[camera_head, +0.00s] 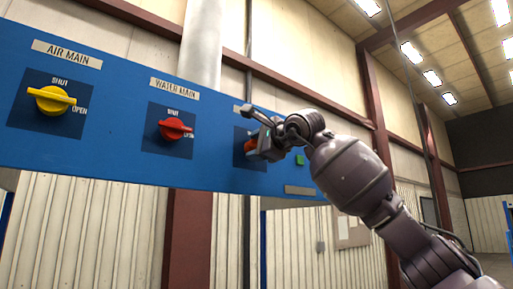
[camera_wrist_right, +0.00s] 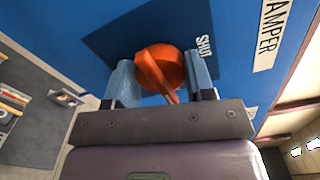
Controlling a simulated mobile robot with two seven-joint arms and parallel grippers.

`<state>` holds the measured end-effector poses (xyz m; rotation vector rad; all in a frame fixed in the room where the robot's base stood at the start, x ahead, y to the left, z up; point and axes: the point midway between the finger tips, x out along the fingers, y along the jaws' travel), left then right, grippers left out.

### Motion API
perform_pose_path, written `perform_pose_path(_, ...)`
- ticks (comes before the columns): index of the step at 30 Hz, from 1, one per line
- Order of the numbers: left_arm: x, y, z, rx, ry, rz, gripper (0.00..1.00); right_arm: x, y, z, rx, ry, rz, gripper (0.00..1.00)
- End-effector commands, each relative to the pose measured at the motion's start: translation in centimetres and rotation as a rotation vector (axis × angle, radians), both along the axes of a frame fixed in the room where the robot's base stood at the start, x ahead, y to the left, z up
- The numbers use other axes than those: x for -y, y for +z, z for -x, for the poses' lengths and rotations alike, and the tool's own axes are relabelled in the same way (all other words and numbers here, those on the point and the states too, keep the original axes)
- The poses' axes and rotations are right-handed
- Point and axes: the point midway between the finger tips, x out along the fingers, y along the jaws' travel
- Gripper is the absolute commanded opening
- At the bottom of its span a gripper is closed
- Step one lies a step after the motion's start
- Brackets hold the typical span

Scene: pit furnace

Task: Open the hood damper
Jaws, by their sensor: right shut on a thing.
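The hood damper knob is an orange rotary knob (camera_wrist_right: 160,68) on a dark blue square plate (camera_wrist_right: 110,45), under a label partly reading "AMPER" (camera_wrist_right: 270,35). The word SHUT (camera_wrist_right: 205,47) is beside it in the wrist view. The knob's raised bar runs toward the bottom of that view. My right gripper (camera_wrist_right: 163,78) is shut on the knob, one finger on each side. In the head view, the right gripper (camera_head: 262,141) covers most of this knob (camera_head: 250,146) and its label. My left gripper is not in view.
The blue panel (camera_head: 110,110) also carries a yellow AIR MAIN knob (camera_head: 51,99) and a red WATER MAIN knob (camera_head: 174,129), both left of my right gripper. A pale vertical pipe (camera_head: 202,45) stands behind.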

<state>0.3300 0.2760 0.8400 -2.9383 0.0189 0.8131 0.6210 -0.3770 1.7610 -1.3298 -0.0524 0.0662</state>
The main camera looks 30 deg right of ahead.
Motion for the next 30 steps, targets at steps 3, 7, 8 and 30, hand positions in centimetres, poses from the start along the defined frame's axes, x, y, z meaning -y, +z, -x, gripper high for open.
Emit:
perform_pose_path(3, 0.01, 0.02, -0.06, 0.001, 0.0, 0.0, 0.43, -0.01, -0.03, -0.02, -0.003, 0.0, -0.024, 0.26)
perform_pose_path(7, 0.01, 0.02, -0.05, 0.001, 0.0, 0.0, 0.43, 0.0, -0.03, -0.02, -0.004, 0.0, -0.036, 0.26)
perform_pose_path(8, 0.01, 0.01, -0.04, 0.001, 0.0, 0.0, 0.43, 0.0, -0.03, -0.02, -0.004, 0.0, -0.037, 0.26)
perform_pose_path(30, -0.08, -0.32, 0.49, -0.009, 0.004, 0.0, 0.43, 0.01, -0.01, -0.01, -0.004, 0.0, -0.037, 0.75)
